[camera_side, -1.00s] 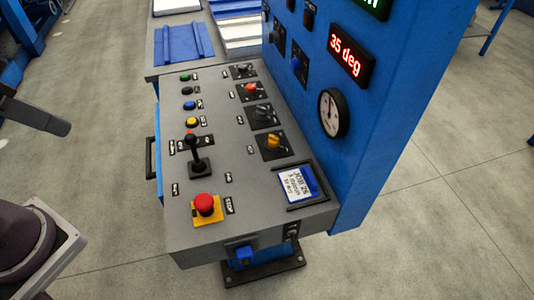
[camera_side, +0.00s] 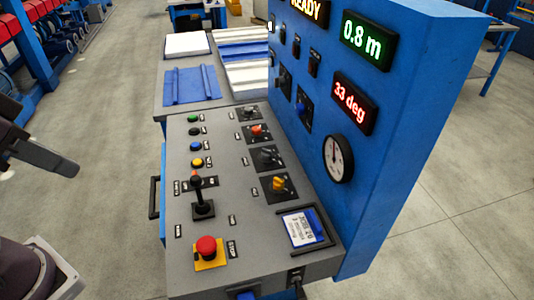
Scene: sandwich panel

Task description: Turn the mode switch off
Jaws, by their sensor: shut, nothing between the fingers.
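The sloped grey control panel (camera_side: 222,165) carries a column of rotary switches on black plates: a black knob (camera_side: 250,112), a red knob (camera_side: 258,131), a larger black knob (camera_side: 267,156) and a yellow knob (camera_side: 279,186). More switches (camera_side: 302,110) sit on the upright blue face. The labels are too small to read, so I cannot tell which one is the mode switch. My gripper (camera_side: 74,166) shows in part at the left edge, dark, shut and empty. It is well left of the panel and touches nothing.
A black joystick (camera_side: 202,195) and a red stop button (camera_side: 208,246) stand on the panel's left side, below several coloured push buttons (camera_side: 196,147). A handle (camera_side: 154,197) sticks out at the left edge. Displays (camera_side: 369,40) and a gauge (camera_side: 338,158) are at right. Floor between gripper and panel is clear.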

